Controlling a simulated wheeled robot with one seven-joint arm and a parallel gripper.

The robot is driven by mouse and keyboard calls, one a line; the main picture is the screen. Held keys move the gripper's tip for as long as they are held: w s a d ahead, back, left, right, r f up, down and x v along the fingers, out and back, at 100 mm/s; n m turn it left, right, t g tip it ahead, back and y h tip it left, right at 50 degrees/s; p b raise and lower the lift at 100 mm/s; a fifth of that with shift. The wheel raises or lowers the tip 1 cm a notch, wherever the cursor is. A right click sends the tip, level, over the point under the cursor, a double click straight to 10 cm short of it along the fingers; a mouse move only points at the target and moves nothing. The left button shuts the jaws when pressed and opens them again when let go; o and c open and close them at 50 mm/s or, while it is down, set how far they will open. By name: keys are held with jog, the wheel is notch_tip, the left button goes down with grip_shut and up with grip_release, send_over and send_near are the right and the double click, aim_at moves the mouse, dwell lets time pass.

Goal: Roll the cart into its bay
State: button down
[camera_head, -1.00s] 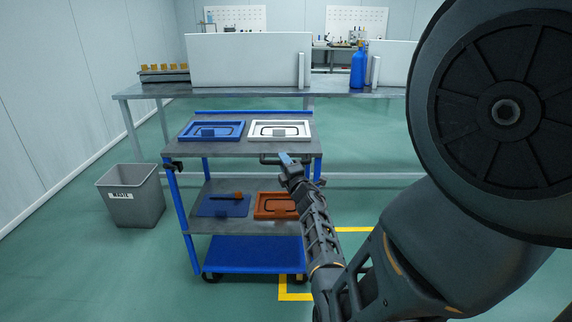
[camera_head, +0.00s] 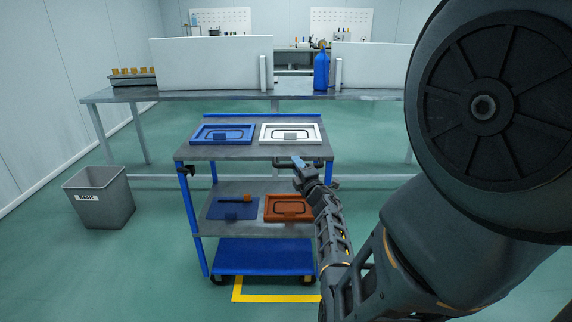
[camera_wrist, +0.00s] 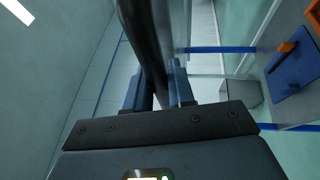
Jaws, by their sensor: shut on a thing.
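The cart (camera_head: 246,155) has blue posts and grey shelves, and stands upright on its wheels in front of the grey table. My gripper (camera_head: 298,164) is shut on the cart's dark handle bar, at the right part of its near side. In the wrist view the bar (camera_wrist: 146,40) runs between the two fingers of my gripper (camera_wrist: 154,88). The yellow floor lines (camera_head: 275,298) of the bay show below and beside the cart's lower right. The cart's right side is partly over the marked area. The rest of the outline is hidden by the cart and my arm.
Blue and white frames lie on the cart's top shelf, with a blue panel and an orange frame below. A grey waste bin (camera_head: 101,197) stands left of the cart. The grey table (camera_head: 200,93) stands behind, bearing white panels and a blue bottle (camera_head: 321,70).

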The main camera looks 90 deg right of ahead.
jog(key=s+d, duration=0.1)
jog(key=s, duration=1.6)
jog(key=shift+s+d, duration=0.15)
jog(key=shift+f, duration=0.1)
jog(key=c, duration=1.1)
grip_release()
jog(key=shift+o, duration=0.2)
jog(key=v, duration=0.7)
jog(key=shift+s+a, duration=0.2)
jog(key=shift+a, duration=0.1)
jog(key=shift+w, duration=0.1)
